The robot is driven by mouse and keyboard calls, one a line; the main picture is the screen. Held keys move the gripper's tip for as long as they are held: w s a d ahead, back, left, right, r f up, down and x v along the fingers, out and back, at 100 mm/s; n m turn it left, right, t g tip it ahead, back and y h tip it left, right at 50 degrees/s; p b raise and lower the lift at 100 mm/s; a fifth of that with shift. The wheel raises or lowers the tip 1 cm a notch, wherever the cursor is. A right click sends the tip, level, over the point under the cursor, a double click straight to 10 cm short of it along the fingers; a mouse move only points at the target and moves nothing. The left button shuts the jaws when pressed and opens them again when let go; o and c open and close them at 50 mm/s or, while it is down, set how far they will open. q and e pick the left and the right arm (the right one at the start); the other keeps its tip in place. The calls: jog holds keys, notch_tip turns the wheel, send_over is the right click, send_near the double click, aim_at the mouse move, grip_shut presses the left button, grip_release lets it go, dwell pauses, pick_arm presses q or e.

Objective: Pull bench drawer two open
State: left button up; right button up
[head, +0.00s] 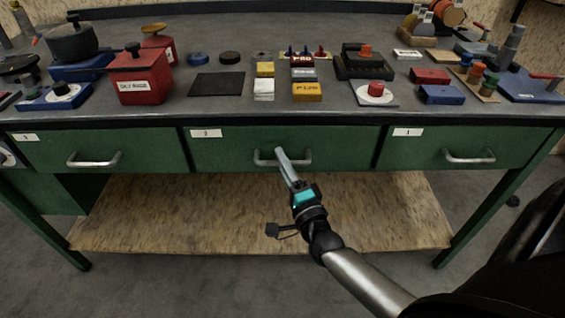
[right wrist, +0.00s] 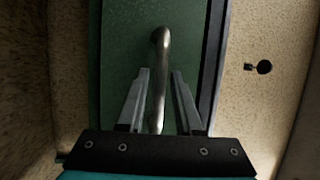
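The middle drawer (head: 230,150) of the green bench has a small white label (head: 206,133) that seems to read 2. Its front looks level with the drawers beside it. Its bent metal handle (head: 262,162) also shows in the right wrist view (right wrist: 160,50). My right gripper (head: 280,155) is at this handle, its fingers pointing at the drawer front. In the right wrist view the two fingers (right wrist: 158,80) are apart, one on each side of the handle bar, with gaps showing beside it. My left gripper is not in view.
A left drawer (head: 130,145) and a right drawer (head: 430,155) flank it, with similar handles. The benchtop (head: 340,118) holds a red box (head: 140,80), coloured blocks and other items. A wooden lower shelf (head: 180,210) lies below. The grey floor in front looks clear.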

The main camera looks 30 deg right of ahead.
grip_shut()
dwell(1.1)
